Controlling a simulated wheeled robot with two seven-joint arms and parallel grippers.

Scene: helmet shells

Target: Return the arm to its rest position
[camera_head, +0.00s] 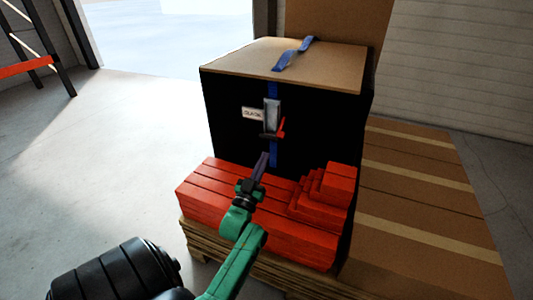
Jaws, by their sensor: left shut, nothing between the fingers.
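My left gripper (263,160) is at the end of my green left arm, which comes in from the bottom left. Its fingers are closed together, with nothing visible between them. They point up and away, above the red blocks and in front of the black box (232,118). The fingertips overlap the box's front and the lower blue strap in the picture; I cannot tell whether they touch. My right gripper is not in view.
Red blocks (205,192) lie on a wooden pallet (200,238), some stacked in steps at right. The black box has a tan top (245,65), a blue strap and a metal buckle (271,115). Taped cardboard boxes (415,200) stand right. Floor at left (80,170) is clear.

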